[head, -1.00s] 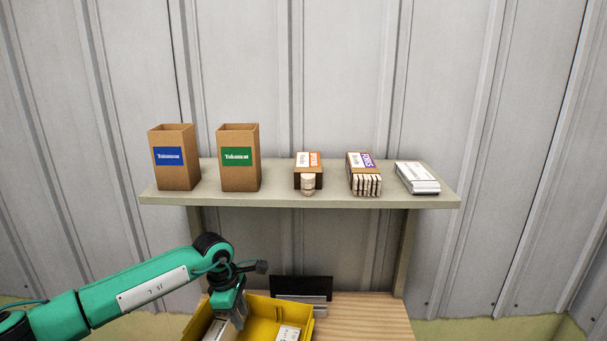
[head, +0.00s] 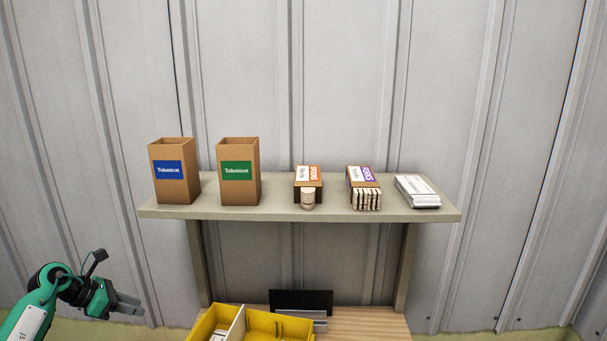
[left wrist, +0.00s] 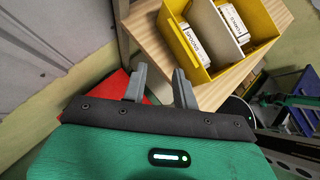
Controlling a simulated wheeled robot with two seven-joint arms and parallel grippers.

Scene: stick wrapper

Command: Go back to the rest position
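My left gripper (head: 136,303) is at the lower left of the head view, out to the left of the wooden table and clear of it. Its two fingers stand apart with nothing between them; they also show in the left wrist view (left wrist: 158,75). My right gripper is in neither view.
A yellow divided bin (head: 267,318) stands on the wooden table (head: 365,322); the left wrist view shows white packets (left wrist: 232,18) in it. Above is a shelf (head: 300,214) with two brown boxes (head: 174,190) and several smaller packs. Open space surrounds the gripper.

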